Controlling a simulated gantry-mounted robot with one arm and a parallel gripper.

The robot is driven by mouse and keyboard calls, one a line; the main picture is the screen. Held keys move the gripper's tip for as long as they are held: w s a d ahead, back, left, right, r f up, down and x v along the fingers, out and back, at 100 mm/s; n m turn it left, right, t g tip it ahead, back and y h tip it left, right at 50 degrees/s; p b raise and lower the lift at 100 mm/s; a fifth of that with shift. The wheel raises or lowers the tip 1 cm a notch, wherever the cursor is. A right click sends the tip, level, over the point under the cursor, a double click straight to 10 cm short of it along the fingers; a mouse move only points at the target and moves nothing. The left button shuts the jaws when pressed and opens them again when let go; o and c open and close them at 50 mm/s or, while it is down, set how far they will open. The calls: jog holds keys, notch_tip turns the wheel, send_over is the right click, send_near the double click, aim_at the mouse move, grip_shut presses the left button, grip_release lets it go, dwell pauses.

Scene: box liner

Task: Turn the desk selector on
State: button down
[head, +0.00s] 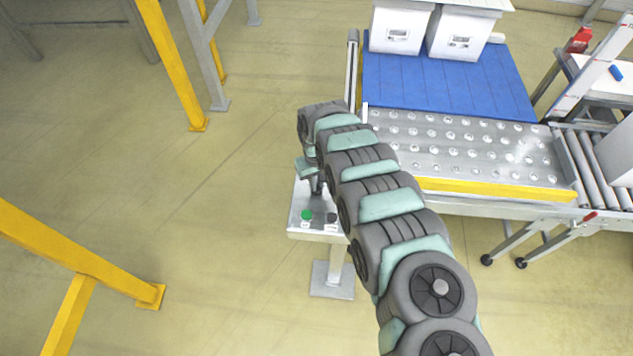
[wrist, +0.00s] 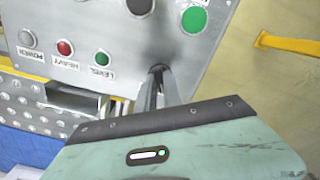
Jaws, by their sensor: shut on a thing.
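The desk panel (wrist: 120,50) is a light grey plate. In the head view the desk (head: 300,228) stands on a post left of the conveyor. My gripper (wrist: 160,78) reaches the panel with its two fingers close together, shut on the small dark selector (wrist: 157,68). The fingers hide most of the selector, so its pointing direction cannot be told. In the head view my gripper (head: 317,186) is over the back part of the desk, partly hidden by my arm.
A large green button (wrist: 194,20) and a black button (wrist: 140,5) are near the fingers. Lamps marked POWER (wrist: 27,38), HEAVY (wrist: 65,47) and LEVEL (wrist: 102,58) line the panel. The ball-transfer table (head: 470,150) lies right of my arm.

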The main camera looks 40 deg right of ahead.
dwell(0.4)
jog(key=m+p, duration=0.1)
jog(key=m, duration=0.4)
jog(key=shift+w+m, duration=0.1)
jog(key=shift+m, duration=0.3)
jog(key=m, duration=0.6)
jog(key=shift+b, duration=0.3)
jog(key=c, duration=1.5)
grip_release()
